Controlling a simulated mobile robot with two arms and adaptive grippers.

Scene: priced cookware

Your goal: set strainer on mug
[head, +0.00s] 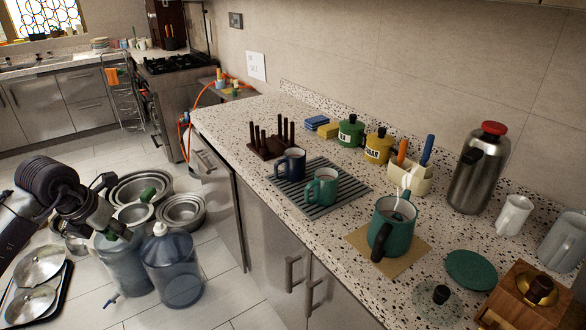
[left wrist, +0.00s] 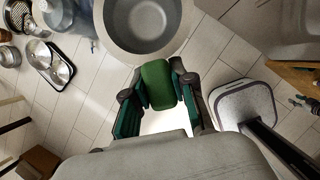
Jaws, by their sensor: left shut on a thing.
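My left gripper (head: 138,205) is out over the floor, left of the counter. A teal mug (head: 321,188) and a navy mug (head: 290,164) stand upright on a dark ribbed mat (head: 345,185). A larger teal vessel with a black handle (head: 392,228) stands on a tan mat (head: 415,257). My right gripper is not in view.
A dark peg rack (head: 267,147), canisters (head: 378,146), a utensil holder (head: 410,178) and a steel flask (head: 479,167) line the counter. A green disc (head: 471,270) and wooden box (head: 525,296) are at its near end. Metal bowls (head: 183,211) and blue water bottles (head: 172,268) stand on the floor.

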